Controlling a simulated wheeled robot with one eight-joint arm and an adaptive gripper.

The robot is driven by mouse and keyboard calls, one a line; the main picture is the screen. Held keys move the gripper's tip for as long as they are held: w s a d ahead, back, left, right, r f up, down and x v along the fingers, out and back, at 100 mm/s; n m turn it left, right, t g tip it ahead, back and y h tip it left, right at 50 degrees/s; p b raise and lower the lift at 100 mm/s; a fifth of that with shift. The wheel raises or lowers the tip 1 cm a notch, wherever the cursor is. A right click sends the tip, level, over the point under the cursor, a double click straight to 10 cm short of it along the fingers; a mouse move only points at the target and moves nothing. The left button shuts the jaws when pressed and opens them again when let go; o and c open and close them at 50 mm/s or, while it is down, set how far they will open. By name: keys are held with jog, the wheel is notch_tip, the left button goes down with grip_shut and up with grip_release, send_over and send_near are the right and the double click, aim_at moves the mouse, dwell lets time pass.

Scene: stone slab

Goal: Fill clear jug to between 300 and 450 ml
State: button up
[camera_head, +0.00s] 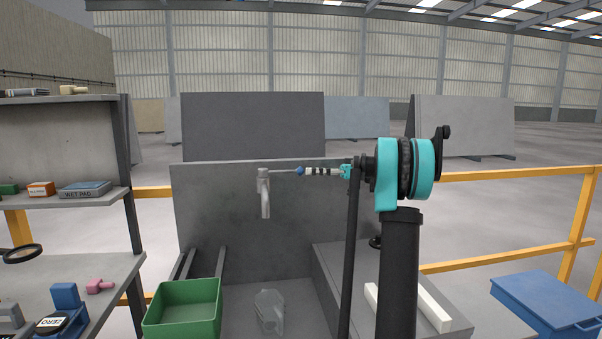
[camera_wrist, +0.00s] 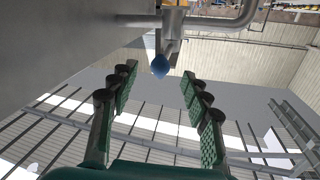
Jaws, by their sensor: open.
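The clear jug (camera_head: 270,312) stands on the grey floor of the stone basin, below and close to the line of the tap spout. No water shows in it, though its inside is hard to read. The grey metal tap (camera_head: 264,195) stands in front of the stone back slab; no stream shows from it. A thin lever ends in a blue knob (camera_head: 300,171), also seen in the wrist view (camera_wrist: 160,66). My gripper (camera_wrist: 159,74) is open, its fingers on either side of the knob in that view. In the head view my gripper (camera_head: 318,171) points left at the knob.
A green bin (camera_head: 183,308) is left of the jug. Shelves (camera_head: 70,195) with small boxes and a wet pad stand at the left. A stone block (camera_head: 330,275) and white bars (camera_head: 435,310) lie at the right, near a blue lidded box (camera_head: 548,300). Yellow rails (camera_head: 510,174) run behind.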

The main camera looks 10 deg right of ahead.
aim_at(301, 169)
jog(key=shift+w+a, duration=0.2)
jog(key=shift+a, duration=0.95)
jog(key=shift+w+a, duration=0.2)
jog(key=shift+a, duration=0.95)
grip_shut()
